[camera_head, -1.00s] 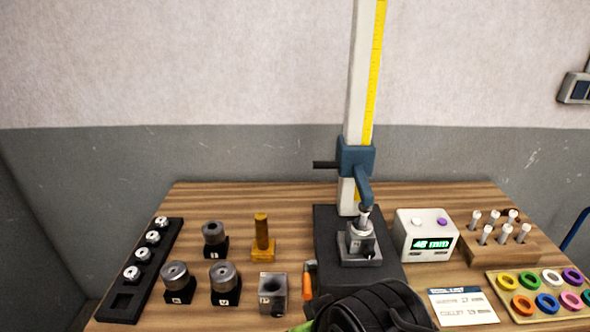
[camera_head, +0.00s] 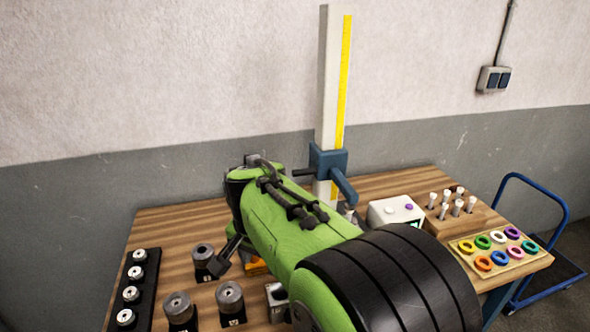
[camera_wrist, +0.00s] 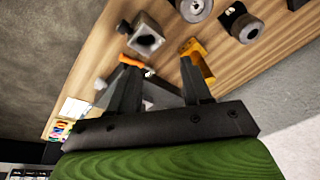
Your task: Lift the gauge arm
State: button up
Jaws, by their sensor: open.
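The gauge arm (camera_head: 328,163) is a blue carriage with a bent blue arm and a dark side bar, on a tall pale column (camera_head: 333,80) with a yellow scale. The foot of the bent arm is mostly hidden by my green arm. My gripper (camera_head: 222,262) is left of the gauge column, above the table and apart from the gauge arm. In the wrist view my gripper (camera_wrist: 160,75) shows two dark fingers spread apart with nothing held. The gauge arm cannot be made out in the wrist view.
Several grey round parts on black blocks (camera_head: 230,300) stand at front left beside a black rack (camera_head: 143,290). A yellow-brown stand (camera_wrist: 196,62) and grey bored block (camera_wrist: 145,40) lie near my fingers. A display box (camera_head: 395,210), pin block (camera_head: 455,215) and coloured-ring tray (camera_head: 500,250) stand right.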

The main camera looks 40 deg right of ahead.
jog(key=w+d+m+g+h+p, duration=0.25)
jog(key=w+d+m, duration=0.25)
jog(key=d+m, duration=0.25)
jog(key=m+g+h+p, duration=0.3)
jog(key=m+h+p, duration=0.3)
jog(key=m+h, duration=0.5)
send_near(294, 173)
jog(key=shift+t, duration=0.25)
jog(key=p+x, duration=0.2)
jog(key=x, duration=1.1)
jog(key=shift+s+p, duration=0.2)
jog(key=shift+p, duration=0.1)
grip_shut()
